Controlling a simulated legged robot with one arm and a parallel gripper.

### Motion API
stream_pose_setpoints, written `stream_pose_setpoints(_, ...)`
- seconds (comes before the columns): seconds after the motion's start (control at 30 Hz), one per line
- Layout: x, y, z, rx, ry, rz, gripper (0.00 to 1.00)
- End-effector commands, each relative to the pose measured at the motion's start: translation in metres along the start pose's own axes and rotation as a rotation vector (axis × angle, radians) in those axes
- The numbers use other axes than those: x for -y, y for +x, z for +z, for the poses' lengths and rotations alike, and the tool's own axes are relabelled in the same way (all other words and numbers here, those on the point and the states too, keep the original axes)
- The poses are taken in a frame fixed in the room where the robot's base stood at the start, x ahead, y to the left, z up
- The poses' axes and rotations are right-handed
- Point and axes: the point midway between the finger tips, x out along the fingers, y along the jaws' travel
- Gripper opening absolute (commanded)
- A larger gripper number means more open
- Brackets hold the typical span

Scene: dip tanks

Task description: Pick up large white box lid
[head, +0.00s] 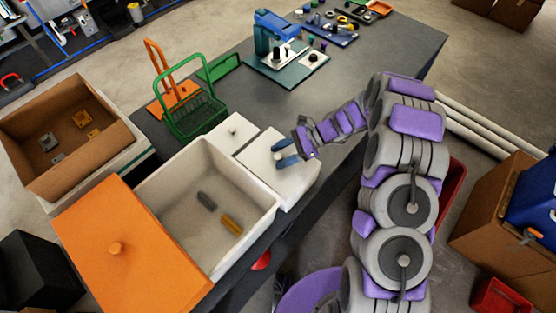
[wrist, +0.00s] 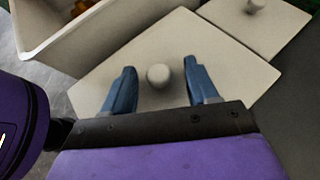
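The large white box lid (head: 292,182) is a flat off-white plate lying on the dark table, to the right of the open white box (head: 165,180). In the wrist view the lid (wrist: 175,35) shows a round white knob (wrist: 158,76) near its middle. My gripper (head: 279,153) is over the lid. In the wrist view my gripper (wrist: 160,72) is open, with one blue finger on each side of the knob and a gap to both. In the head view the fingers and arm hide the knob.
A smaller white lid (head: 232,132) with a knob lies beside the large one. The white box holds a grey and a yellow piece. An orange lid (head: 120,255), a green basket (head: 192,115) and a cardboard box (head: 65,135) stand left. The table (head: 375,45) is clear at right.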

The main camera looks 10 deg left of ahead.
Motion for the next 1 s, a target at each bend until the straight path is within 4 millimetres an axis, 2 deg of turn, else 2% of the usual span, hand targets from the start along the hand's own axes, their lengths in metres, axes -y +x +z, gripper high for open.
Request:
stream_pose_setpoints(0.07,-0.0001,-0.0005,-0.0005,0.0,0.0,0.0,0.51)
stream_pose_setpoints(0.6,0.0002,-0.0002,-0.0004,-0.001,0.0,-0.001,0.0)
stream_pose_setpoints(0.87,0.0003,-0.0004,-0.0001,-0.001,0.0,-0.001,0.0)
stream_pose_setpoints(1.0,0.0005,-0.0044,0.0071,-0.002,-0.002,-0.001,0.0)
